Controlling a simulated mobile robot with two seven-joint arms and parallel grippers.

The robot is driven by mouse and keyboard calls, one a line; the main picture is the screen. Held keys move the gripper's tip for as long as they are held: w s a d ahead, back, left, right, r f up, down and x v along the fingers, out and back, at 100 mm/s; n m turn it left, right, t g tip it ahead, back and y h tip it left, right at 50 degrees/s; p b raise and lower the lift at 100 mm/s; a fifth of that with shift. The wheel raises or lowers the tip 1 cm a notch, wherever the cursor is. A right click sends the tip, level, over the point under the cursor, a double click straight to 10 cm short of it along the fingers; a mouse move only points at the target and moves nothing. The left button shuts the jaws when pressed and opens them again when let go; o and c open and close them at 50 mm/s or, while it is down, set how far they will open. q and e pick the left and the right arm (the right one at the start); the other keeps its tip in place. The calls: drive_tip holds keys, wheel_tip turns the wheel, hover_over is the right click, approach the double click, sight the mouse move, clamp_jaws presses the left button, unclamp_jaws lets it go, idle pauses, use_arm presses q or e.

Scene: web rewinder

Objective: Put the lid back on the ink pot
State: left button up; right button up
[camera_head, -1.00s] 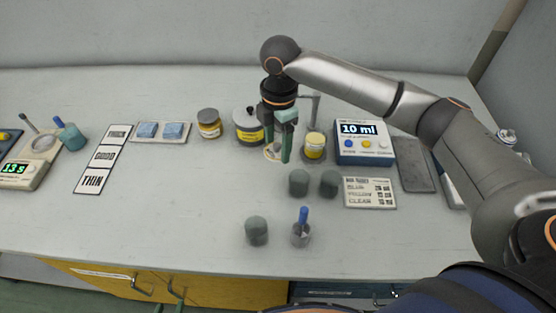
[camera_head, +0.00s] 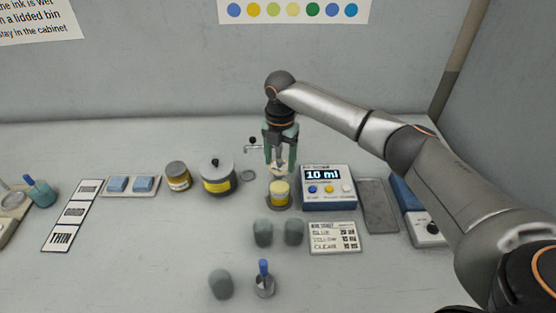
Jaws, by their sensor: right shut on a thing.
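The small ink pot (camera_head: 280,196) has a yellow band and a yellow top and stands on a dark round base, left of the blue meter reading 10 ml. My right gripper (camera_head: 280,167) points down directly above it. It is shut on a small pale lid (camera_head: 279,170), partly hidden between the fingers. The lid appears to be just above the pot's mouth; I cannot tell whether they touch. My left gripper is not in view.
A larger lidded pot (camera_head: 217,180) and a yellow-labelled jar (camera_head: 178,178) stand to the left. The blue meter (camera_head: 328,190) is close on the right. Two dark green-grey cups (camera_head: 263,232) (camera_head: 294,231) stand in front. A grey disc (camera_head: 248,175) lies flat beside the larger pot.

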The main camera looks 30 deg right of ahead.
drive_tip(key=shift+f, duration=0.7)
wheel_tip(320, 180, down, 2)
drive_tip(key=b, duration=0.3)
drive_tip(key=shift+f, duration=0.2)
drive_tip(key=shift+f+b, duration=0.3)
drive_tip(key=shift+f, duration=0.8)
drive_tip(key=shift+r+p, duration=0.1)
drive_tip(key=shift+p, duration=0.65)
drive_tip(key=shift+f+p, duration=0.25)
drive_tip(key=shift+p, duration=0.25)
idle(0.7)
idle(0.4)
drive_tip(key=o, duration=1.3)
